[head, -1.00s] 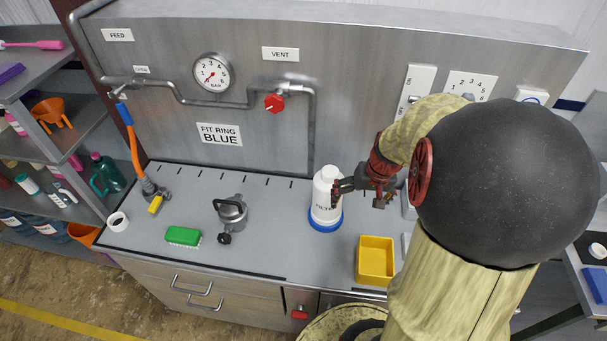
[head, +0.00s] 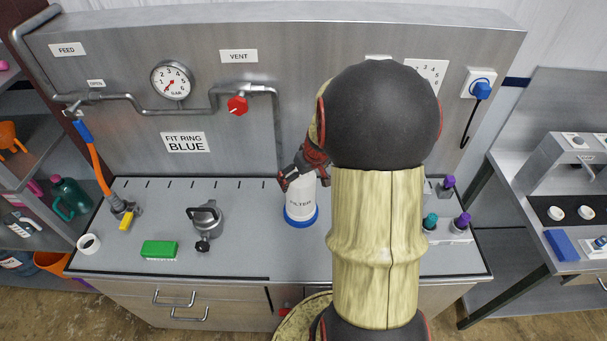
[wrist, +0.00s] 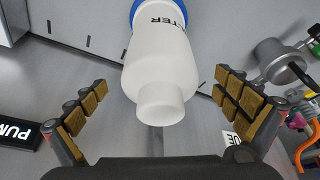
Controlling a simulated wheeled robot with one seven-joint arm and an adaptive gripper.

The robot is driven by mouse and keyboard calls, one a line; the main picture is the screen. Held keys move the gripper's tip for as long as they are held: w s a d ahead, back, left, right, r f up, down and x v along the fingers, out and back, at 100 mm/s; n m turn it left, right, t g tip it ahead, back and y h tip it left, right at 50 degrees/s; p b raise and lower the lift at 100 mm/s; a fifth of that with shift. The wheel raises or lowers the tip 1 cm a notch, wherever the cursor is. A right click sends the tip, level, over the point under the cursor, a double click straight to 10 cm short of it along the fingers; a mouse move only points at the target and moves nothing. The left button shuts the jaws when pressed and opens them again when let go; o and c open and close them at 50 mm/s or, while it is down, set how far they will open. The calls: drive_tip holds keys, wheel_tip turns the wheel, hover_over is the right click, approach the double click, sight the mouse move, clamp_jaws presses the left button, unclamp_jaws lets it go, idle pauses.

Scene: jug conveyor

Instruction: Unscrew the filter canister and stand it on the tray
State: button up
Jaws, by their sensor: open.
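The filter canister (head: 300,203) is a white bottle marked FILTER, upright in a blue ring (head: 301,222) on the grey bench. My gripper (head: 295,179) is at its top, partly covering the neck and shoulder. In the wrist view, the canister (wrist: 162,65) points its narrow white cap toward my palm. My gripper (wrist: 163,108) is open, with one padded finger on each side and visible gaps to the canister. I see no finger touching it. No clear tray shows on the bench now; my arm hides part of the bench.
A metal pot-like fitting (head: 207,218), a green brush (head: 159,249) and a white roll (head: 88,243) stand left of the canister. A rack of capped vials (head: 448,236) is on the right. A pipe with a red valve knob (head: 237,105) runs behind. Bench front-centre is clear.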

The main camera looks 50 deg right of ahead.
drive_tip(key=shift+x, duration=2.55)
drive_tip(key=shift+c, duration=1.3)
drive_tip(key=c, duration=1.3)
drive_tip(key=shift+c, duration=0.5)
drive_tip(key=shift+f+b, duration=0.1)
drive_tip(key=shift+b, duration=0.55)
drive_tip(key=shift+n+y+b, duration=0.5)
drive_tip(key=shift+n+b, duration=0.9)
drive_tip(key=shift+b, duration=1.6)
drive_tip(key=shift+n+y+b, duration=0.3)
drive_tip(key=shift+n+b, duration=0.3)
drive_tip(key=shift+b, duration=0.2)
drive_tip(key=shift+n+y+b, duration=0.5)
drive_tip(key=shift+n+b, duration=0.8)
drive_tip(key=shift+b, duration=0.45)
drive_tip(key=shift+a+n+b, duration=0.1)
drive_tip(key=shift+n+b, duration=0.3)
drive_tip(key=shift+n, duration=0.2)
